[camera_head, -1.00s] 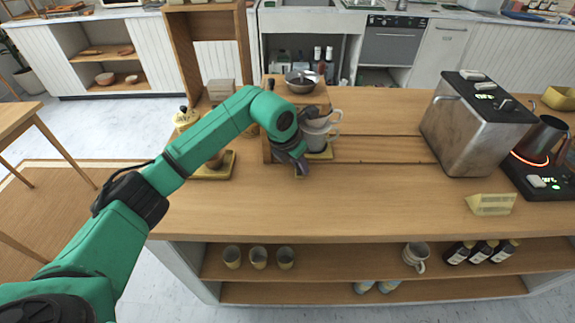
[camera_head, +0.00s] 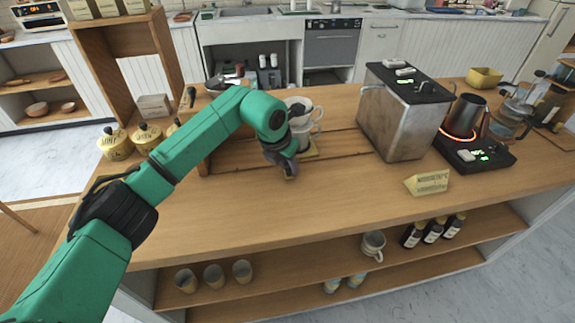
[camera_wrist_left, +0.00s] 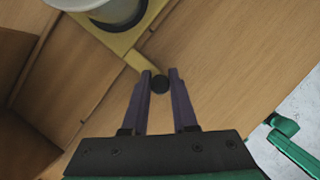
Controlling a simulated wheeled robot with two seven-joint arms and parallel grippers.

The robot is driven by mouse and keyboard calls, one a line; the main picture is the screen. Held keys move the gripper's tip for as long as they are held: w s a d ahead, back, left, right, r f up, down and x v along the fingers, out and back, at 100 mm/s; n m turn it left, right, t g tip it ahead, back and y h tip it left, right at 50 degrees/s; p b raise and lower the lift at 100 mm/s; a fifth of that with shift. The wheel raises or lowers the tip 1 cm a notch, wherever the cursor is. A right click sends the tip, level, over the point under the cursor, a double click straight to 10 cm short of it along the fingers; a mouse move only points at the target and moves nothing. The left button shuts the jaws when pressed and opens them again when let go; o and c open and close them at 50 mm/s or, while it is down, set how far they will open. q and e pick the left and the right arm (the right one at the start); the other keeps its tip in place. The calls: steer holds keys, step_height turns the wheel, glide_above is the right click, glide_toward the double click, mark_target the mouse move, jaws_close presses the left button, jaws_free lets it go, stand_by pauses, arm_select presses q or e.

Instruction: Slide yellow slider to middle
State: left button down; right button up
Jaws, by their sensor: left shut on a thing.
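The yellow slider (camera_head: 309,150) sits on the long groove in the wooden counter, with a light cup and dripper (camera_head: 303,125) standing on it. In the left wrist view the slider (camera_wrist_left: 122,45) shows as a yellow plate with a thin arm ending in a dark round knob (camera_wrist_left: 160,84). My left gripper (camera_head: 289,172) is low over the counter at the slider's near side. In the wrist view its fingertips (camera_wrist_left: 160,77) stand on either side of the knob end, shut on it. The right gripper is not in view.
A metal machine (camera_head: 395,115) stands right of the groove, with a kettle on a black base (camera_head: 480,152) beyond it. A yellow sign (camera_head: 428,183) stands near the front edge.

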arm_select(q)
steer(key=shift+r, duration=0.15)
steer(key=c, duration=0.7)
jaws_free()
steer(key=b+v, duration=0.2)
steer(key=v, duration=1.2)
steer(key=shift+s+a+r, duration=0.2)
